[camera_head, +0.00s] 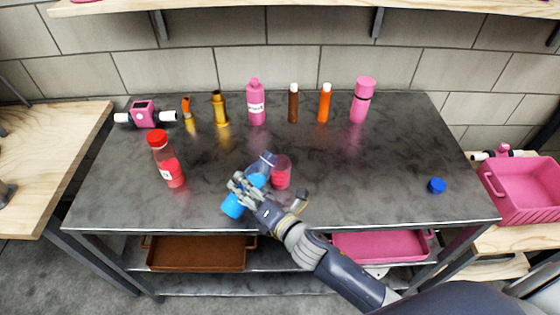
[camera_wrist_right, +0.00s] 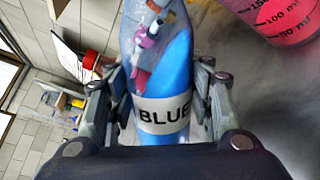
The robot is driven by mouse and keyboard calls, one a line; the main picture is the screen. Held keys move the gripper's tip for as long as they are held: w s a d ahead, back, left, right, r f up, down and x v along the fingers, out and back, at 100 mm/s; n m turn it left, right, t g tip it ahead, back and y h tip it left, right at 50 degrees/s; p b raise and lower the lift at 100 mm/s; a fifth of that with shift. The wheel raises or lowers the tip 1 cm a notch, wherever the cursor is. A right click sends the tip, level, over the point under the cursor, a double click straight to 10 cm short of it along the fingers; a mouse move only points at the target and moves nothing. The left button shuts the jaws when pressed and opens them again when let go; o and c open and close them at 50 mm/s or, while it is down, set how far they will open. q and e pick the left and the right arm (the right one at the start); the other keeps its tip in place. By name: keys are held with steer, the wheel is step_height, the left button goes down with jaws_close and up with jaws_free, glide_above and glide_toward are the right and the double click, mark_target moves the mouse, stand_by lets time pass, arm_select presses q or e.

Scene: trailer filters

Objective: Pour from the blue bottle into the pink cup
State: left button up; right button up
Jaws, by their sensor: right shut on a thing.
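My right gripper (camera_head: 243,187) is shut on the blue bottle (camera_head: 257,179), a clear bottle with blue liquid. In the right wrist view the bottle (camera_wrist_right: 177,75) sits between the fingers, with its "BLUE" label facing the camera. In the head view the bottle leans, its clear upper end close beside the pink cup (camera_head: 281,172). The cup is see-through, stands on the dark table and shows volume marks in the right wrist view (camera_wrist_right: 285,18). I cannot tell whether bottle and cup touch, or whether liquid is flowing. My left gripper is out of view.
A blue cap (camera_head: 437,186) lies on the right of the dark table (camera_head: 385,185). A red bottle (camera_head: 168,165) stands left of the gripper. Several bottles, including a pink one (camera_head: 256,105), line the back. A pink crate (camera_head: 525,190) is at far right.

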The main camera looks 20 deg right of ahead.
mark_target(258, 173)
steer(key=shift+a+r+m+p, duration=0.25)
steer(key=shift+r+m+p, duration=0.3)
steer(key=shift+r+m, duration=0.05)
stand_by(0.8)
steer(key=shift+s+a+m, duration=0.15)
steer(key=shift+m, duration=0.55)
stand_by(1.1)
steer(key=shift+w+d+r+m+g+y+p, duration=0.15)
steer(key=shift+d+r+m+y+p, duration=0.2)
steer(key=shift+p, duration=0.4)
steer(key=shift+w+r+m+g+y+p, duration=0.15)
steer(key=shift+r+m+p, duration=0.2)
steer(key=shift+r+p, duration=0.3)
stand_by(0.5)
steer(key=shift+s+r+m+p, duration=0.1)
steer(key=shift+r+m+p, duration=0.45)
steer(key=shift+p, duration=0.35)
stand_by(1.9)
